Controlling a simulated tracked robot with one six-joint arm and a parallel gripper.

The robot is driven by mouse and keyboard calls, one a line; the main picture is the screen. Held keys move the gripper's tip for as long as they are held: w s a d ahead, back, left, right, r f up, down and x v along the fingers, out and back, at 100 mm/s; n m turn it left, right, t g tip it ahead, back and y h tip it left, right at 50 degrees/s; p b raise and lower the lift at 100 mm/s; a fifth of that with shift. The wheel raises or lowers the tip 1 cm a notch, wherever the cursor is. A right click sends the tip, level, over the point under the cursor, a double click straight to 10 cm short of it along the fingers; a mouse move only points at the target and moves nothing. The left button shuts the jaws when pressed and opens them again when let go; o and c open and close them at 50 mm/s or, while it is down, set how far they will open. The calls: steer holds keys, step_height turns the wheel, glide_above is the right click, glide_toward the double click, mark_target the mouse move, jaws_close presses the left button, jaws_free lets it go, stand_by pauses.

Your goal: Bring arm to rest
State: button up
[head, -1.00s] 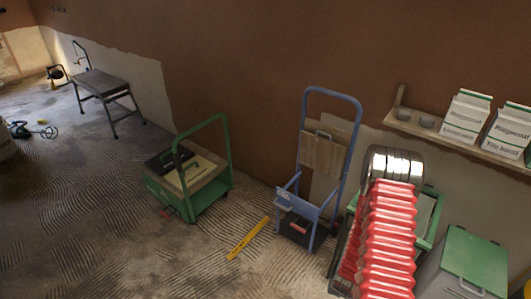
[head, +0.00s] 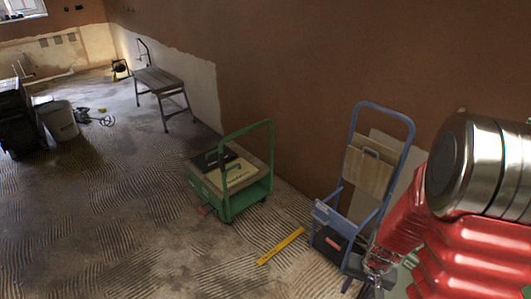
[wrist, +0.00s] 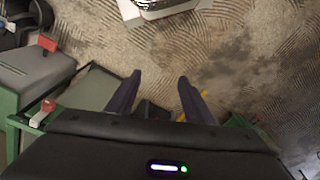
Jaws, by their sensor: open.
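My gripper (wrist: 160,84) shows in the wrist view as two dark fingers spread apart, with nothing between them. Its tips point toward the bare, combed floor (wrist: 235,60). In the head view my arm, with red bellows and a polished metal joint, fills the right side close to the camera. I cannot make out the gripper's fingers there. The arm hides part of the wall and whatever stands behind it at the right.
A blue hand truck (head: 351,150) stands left of my arm, against the wall. A green trolley (head: 252,197) with boards and a yellow level (head: 281,246) are farther left. A grey bin (wrist: 35,75) shows in the wrist view.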

steer(key=s+a+r+n+t, duration=0.1)
steer(key=s+a+r, duration=0.2)
steer(key=r, duration=0.8)
steer(key=s+a+r+n+t, duration=0.2)
steer(key=s+a+r, duration=0.1)
steer(key=r, duration=0.7)
steer(key=s+a+r+n+t, duration=0.1)
steer(key=a+r, duration=0.4)
steer(key=r, duration=0.6)
steer(key=shift+s+a+r+n+t+h, duration=0.35)
steer(key=shift+s+t, duration=0.15)
steer(key=shift+s, duration=0.45)
